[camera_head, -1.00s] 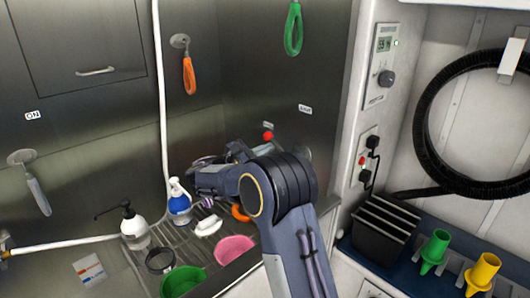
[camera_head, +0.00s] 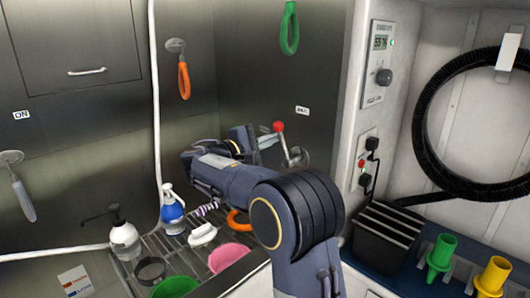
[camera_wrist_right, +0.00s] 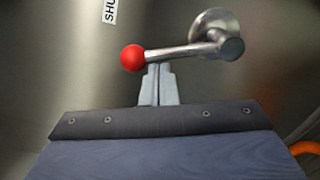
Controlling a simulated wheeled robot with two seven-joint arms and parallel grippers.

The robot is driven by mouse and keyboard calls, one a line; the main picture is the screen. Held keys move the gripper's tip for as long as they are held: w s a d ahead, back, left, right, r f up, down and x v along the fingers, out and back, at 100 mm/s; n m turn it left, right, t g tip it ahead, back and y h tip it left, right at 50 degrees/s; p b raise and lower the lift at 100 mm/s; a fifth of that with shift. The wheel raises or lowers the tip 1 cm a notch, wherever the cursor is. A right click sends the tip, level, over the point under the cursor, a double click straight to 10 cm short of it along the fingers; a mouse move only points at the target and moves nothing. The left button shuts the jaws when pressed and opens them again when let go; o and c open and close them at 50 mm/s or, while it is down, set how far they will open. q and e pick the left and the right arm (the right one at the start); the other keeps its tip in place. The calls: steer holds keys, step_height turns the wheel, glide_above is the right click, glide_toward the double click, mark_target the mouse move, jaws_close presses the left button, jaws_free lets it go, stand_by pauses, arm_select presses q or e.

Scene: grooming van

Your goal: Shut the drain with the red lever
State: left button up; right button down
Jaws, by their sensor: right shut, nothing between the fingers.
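The red lever has a red ball (camera_head: 279,126) on a metal rod that runs down to a round pivot on the steel wall (camera_head: 298,156). The rod leans up, its ball left of and below a small white label (camera_head: 302,110). In the right wrist view the ball (camera_wrist_right: 132,57) is at the rod's left end. My right gripper (camera_head: 272,140) is shut and empty. In the wrist view its fingertips (camera_wrist_right: 158,68) are right at the rod beside the ball, seemingly touching it. The drain itself is not visible. My left gripper is out of view.
Bottles (camera_head: 171,210), a pink bowl (camera_head: 228,257), a green bowl (camera_head: 174,287) and an orange loop (camera_head: 237,221) are on the grate below my arm. A control panel (camera_head: 378,70) and black hose (camera_head: 425,150) are at the right.

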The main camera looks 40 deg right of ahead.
steer(key=shift+s+d+r+m+b, duration=0.1)
steer(key=shift+s+r+m+b, duration=0.25)
steer(key=shift+s+m+b, duration=0.55)
steer(key=shift+s+r+m+b, duration=0.3)
steer(key=shift+s+m+b, duration=0.15)
steer(key=shift+m+b, duration=0.8)
steer(key=shift+m, duration=0.25)
steer(key=a, duration=0.7)
steer(key=shift+s+a, duration=0.2)
steer(key=shift+a, duration=0.2)
